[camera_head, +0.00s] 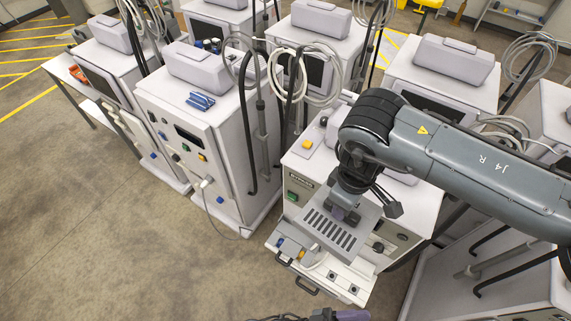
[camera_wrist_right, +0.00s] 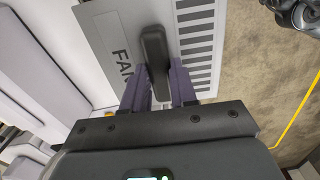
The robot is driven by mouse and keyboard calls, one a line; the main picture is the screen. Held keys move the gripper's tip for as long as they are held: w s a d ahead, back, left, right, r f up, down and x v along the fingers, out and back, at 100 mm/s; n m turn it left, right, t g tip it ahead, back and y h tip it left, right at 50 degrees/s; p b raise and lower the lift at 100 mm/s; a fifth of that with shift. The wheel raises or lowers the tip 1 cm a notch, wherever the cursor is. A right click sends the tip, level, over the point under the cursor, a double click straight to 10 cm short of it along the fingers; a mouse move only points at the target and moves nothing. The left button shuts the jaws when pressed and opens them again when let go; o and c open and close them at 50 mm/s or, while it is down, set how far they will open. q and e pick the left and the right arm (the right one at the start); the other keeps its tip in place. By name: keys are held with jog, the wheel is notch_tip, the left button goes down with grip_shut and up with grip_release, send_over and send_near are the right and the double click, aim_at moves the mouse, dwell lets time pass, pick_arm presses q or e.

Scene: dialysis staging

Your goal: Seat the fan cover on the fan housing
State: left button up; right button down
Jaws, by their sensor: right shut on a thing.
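The fan cover (camera_head: 322,232) is a flat grey plate with a row of dark slots. It is over the front of the middle machine, above a pale shelf. My right gripper (camera_head: 346,214) is shut on its handle. In the right wrist view the purple fingers (camera_wrist_right: 158,88) stand on both sides of the dark handle (camera_wrist_right: 155,50), and the plate (camera_wrist_right: 112,25) shows the letters "FAN". I cannot make out the fan housing; the cover and arm may hide it. Part of my left gripper (camera_head: 350,315), with a purple finger, shows at the bottom edge; its opening cannot be judged.
The pale shelf (camera_head: 345,284) has dark handles and small fittings around it. Several white machines with hoses and poles stand close behind and beside it. A blue clip-like item (camera_head: 200,101) lies on the left machine. The floor (camera_head: 110,245) at lower left is clear.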

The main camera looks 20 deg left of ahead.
pick_arm(q)
notch_tip(320, 180, down, 2)
jog(key=s+a+m+g+h, duration=0.1)
jog(key=s+m+g+h, duration=0.2)
jog(key=g, duration=0.4)
jog(key=m+g+y, duration=0.9)
jog(key=m, duration=0.3)
send_near(323, 195)
notch_tip(323, 195, up, 4)
jog(key=s+a, duration=0.1)
jog(key=x, duration=1.1)
jog(key=shift+s+d+f, duration=0.15)
jog(key=shift+s+f, duration=0.05)
jog(key=shift+s, duration=0.15)
